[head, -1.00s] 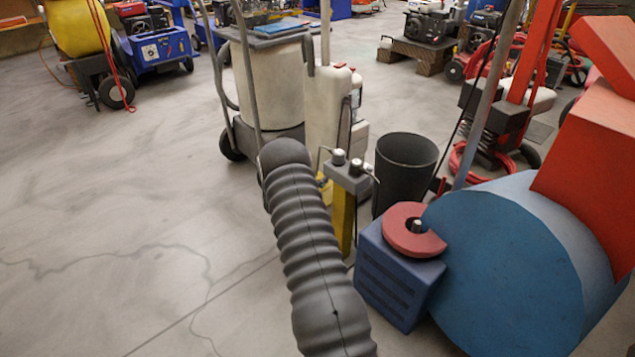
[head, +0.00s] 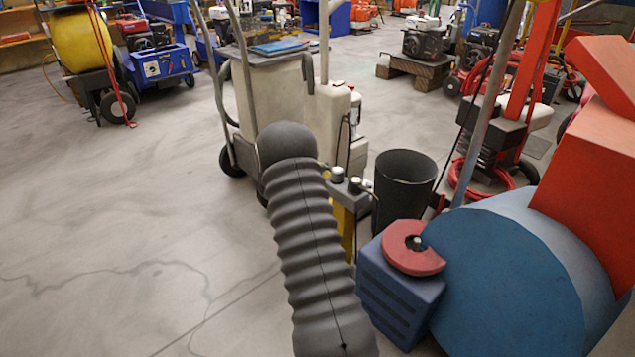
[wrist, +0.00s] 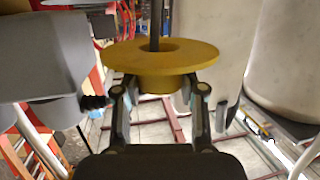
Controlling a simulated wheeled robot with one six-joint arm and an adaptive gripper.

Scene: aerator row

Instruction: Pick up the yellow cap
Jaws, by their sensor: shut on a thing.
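The yellow cap (wrist: 160,57) is a flat round disc with a narrower hub beneath it, in the upper middle of the wrist view. A dark upright rod (wrist: 154,22) rises from its centre hole; I cannot tell whether the cap is seated on it or clear of its support. My gripper (wrist: 162,93) is shut on the cap's hub, with one finger on each side just under the disc. In the head view my grey ribbed arm hides the gripper and the cap.
A blue drum (head: 505,275) and a blue block with a red disc (head: 412,250) stand at right. A black bin (head: 403,190) and a pale wheeled tank (head: 275,95) stand beyond. Grey bulky parts (wrist: 45,55) are close at left in the wrist view. Floor at left is open.

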